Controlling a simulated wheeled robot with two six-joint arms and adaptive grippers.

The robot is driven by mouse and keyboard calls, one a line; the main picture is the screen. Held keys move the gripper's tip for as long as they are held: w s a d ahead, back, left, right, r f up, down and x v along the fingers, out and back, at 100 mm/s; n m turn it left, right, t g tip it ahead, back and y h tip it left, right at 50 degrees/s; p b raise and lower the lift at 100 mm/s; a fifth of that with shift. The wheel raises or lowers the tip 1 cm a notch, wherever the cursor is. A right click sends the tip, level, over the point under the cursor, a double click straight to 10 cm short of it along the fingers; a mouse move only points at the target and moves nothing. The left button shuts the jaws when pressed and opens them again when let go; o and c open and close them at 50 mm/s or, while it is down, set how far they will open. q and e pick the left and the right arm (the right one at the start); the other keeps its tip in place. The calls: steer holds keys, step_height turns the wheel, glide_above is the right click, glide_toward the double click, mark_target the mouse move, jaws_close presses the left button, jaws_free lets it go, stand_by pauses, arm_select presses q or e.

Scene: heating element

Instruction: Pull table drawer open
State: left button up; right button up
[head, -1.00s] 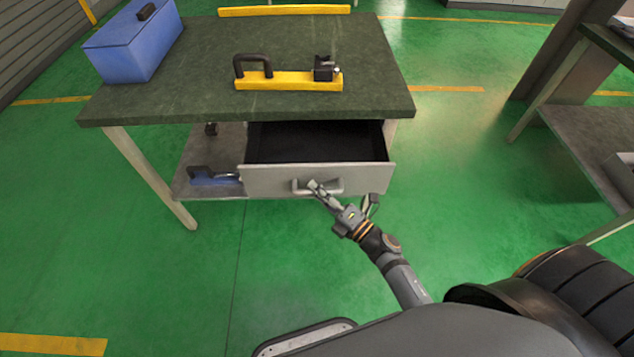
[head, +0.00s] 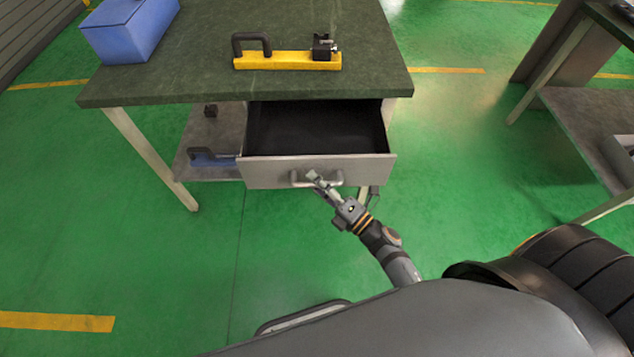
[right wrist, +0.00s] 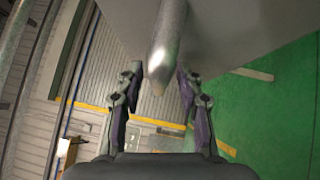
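The table drawer (head: 270,174) is grey and pulled partly out from under the dark green table top (head: 200,83), with its dark, empty-looking inside showing. Its bar handle (head: 300,178) is on the middle of the front. My right gripper (head: 318,182) is at the handle. In the right wrist view the handle (right wrist: 168,45) runs between the two fingers of my right gripper (right wrist: 158,78), with gaps visible on both sides, so the fingers are open around it. Whether a finger touches the handle from behind cannot be told. My left gripper is not in view.
A blue box (head: 130,35) and a yellow bar with a black handle (head: 285,61) stand on the table. A blue-and-black item (head: 212,160) lies on the lower shelf (head: 215,140). Another table stands at right. The green floor before the drawer is clear.

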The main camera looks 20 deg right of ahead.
steer(key=shift+s, duration=0.1)
steer(key=v, duration=1.1)
steer(key=shift+s+d, duration=0.2)
steer(key=shift+s, duration=0.2)
